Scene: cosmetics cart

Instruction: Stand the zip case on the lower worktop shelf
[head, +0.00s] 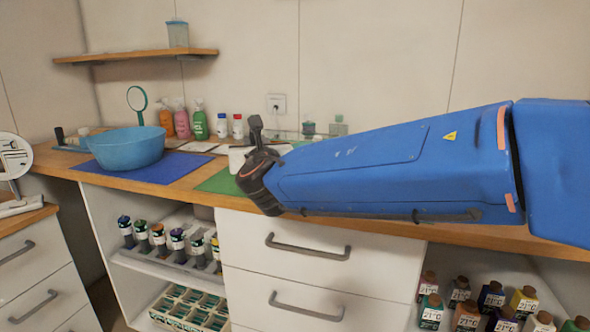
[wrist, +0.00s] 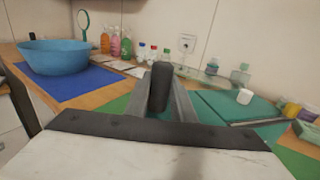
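I cannot make out the zip case for certain. A flat teal piece (wrist: 215,104) lies on the worktop right of my gripper in the wrist view; I cannot tell whether it is the case. A wooden shelf (head: 135,55) hangs on the wall at the left, holding a pale jar.
A blue basin (head: 125,148) stands on a blue mat (head: 185,165) at the left. Several bottles, including a green spray bottle (head: 199,122), line the wall. Below the worktop (head: 400,228) are drawers and open compartments with labelled bottles. A small white cylinder (wrist: 245,96) stands at the right.

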